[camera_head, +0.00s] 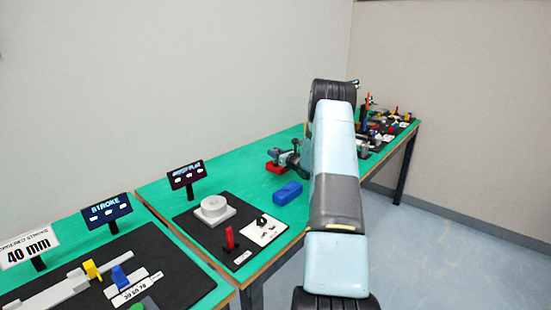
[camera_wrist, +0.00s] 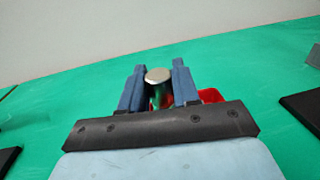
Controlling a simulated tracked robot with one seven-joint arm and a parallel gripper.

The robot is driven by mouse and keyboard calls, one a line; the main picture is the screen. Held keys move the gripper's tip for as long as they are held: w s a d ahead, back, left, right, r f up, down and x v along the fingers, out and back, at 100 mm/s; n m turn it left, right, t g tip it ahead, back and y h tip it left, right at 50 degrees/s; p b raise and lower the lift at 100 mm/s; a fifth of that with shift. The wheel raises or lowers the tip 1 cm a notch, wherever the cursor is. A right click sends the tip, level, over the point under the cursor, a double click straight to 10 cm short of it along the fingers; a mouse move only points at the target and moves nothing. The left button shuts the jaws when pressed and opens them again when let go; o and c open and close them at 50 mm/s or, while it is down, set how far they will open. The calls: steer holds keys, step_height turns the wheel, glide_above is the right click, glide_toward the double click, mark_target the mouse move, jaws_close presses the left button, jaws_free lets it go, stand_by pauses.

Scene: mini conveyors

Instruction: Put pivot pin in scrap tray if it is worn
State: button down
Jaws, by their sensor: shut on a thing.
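My gripper (camera_wrist: 158,78) is shut on the pivot pin (camera_wrist: 158,76), a silver metal pin with a smooth round end between two blue-grey fingers. The fingers hide most of its length, and wear cannot be told. A red tray (camera_wrist: 210,95) shows partly behind and right of the fingers. In the head view my gripper (camera_head: 274,154) is close above the red tray (camera_head: 276,168); the pin cannot be made out there. A blue tray (camera_head: 287,193) sits nearer on the green table. No label tells which tray is for scrap.
A black board (camera_head: 200,228) with a round grey fixture (camera_head: 214,209) and a red upright piece (camera_head: 229,237) lies left of the blue tray. Dark signs stand at the left. Another cluttered board lies at the far right. Green table (camera_head: 240,160) is bare behind the trays.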

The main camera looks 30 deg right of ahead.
steer(key=shift+f, duration=1.05)
steer(key=c, duration=0.8)
jaws_free()
steer(key=shift+f, duration=0.1)
